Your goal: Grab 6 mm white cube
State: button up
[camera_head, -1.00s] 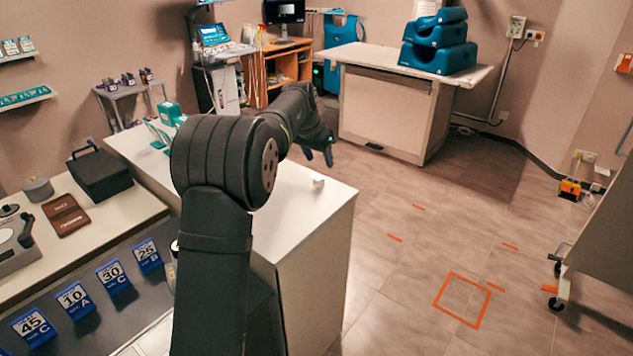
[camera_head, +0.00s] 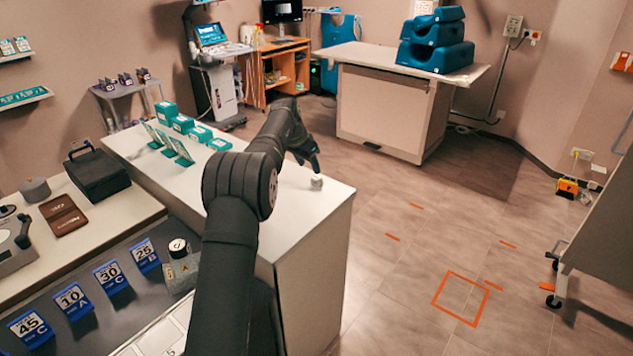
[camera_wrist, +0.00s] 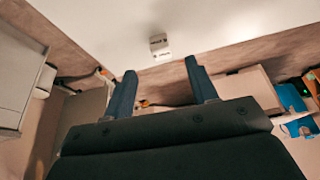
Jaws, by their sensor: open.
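A small white cube (camera_head: 316,182) sits on the white counter (camera_head: 285,225), close to its right edge. It also shows in the wrist view (camera_wrist: 160,47), with faint dark print that I cannot read. My gripper (camera_head: 309,168) is just above and behind the cube in the head view, its blue fingers pointing down. In the wrist view the two fingers of my gripper (camera_wrist: 161,68) are spread wide and nothing is between them. The cube lies just beyond the fingertips, roughly centred on the gap and not touching either finger.
Several teal boxes (camera_head: 183,124) and small teal stands (camera_head: 178,147) stand on the counter's far left part. Numbered blue holders (camera_head: 72,300) and a grey block with a round white-topped item (camera_head: 179,248) are at lower left. Open floor lies right of the counter.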

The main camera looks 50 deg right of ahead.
aim_at(314, 178)
jog(key=x, duration=0.6)
jog(key=shift+f, duration=0.3)
jog(key=c, duration=1)
